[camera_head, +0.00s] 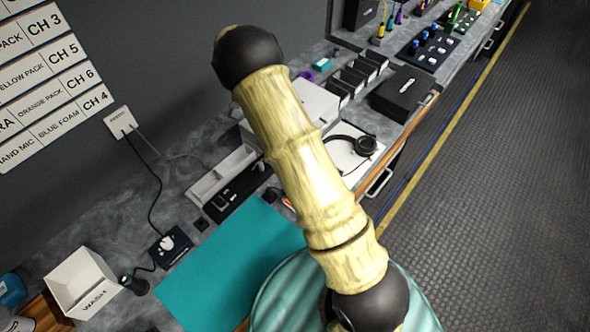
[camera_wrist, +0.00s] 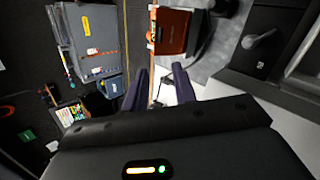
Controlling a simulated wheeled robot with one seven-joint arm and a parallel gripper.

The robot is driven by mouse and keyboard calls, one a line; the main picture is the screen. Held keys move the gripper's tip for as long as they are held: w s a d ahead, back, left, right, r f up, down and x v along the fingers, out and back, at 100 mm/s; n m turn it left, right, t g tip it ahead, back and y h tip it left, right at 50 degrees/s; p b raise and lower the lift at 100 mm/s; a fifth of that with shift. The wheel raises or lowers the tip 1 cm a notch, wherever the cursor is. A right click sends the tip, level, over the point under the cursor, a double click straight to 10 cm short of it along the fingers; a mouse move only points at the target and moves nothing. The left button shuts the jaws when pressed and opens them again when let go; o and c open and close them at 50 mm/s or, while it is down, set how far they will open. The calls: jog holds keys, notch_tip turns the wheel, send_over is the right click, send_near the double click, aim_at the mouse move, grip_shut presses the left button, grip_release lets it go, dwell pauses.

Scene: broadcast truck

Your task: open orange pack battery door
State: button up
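The orange pack (camera_wrist: 172,32) shows at the top of the wrist view, a small orange box near the worktop's wooden edge. A small orange bit beside my arm in the head view may be part of it, but I cannot tell. I cannot make out its battery door clearly. My gripper (camera_wrist: 159,84) has its two dark fingers apart with nothing held between them. The pack lies beyond the fingertips, apart from them. In the head view my arm hides the gripper.
A teal mat (camera_head: 225,262) covers the near worktop. A white WASH box (camera_head: 82,283) stands at the left. Headphones (camera_head: 362,146) and a black box (camera_head: 403,93) lie farther along the worktop. Dark floor (camera_head: 500,200) is clear at the right. A grey case (camera_wrist: 92,42) shows in the wrist view.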

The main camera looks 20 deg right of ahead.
jog(key=s+d+r+n+t+y, duration=0.1)
jog(key=s+r+n+t+y, duration=0.1)
jog(key=s, duration=0.5)
jog(key=s+d+r+n+t+y, duration=0.2)
jog(key=s+r+n+t, duration=0.2)
jog(key=s+n+t, duration=0.2)
jog(key=s+t, duration=0.2)
jog(key=shift+r+t, duration=0.2)
jog(key=shift+t, duration=0.1)
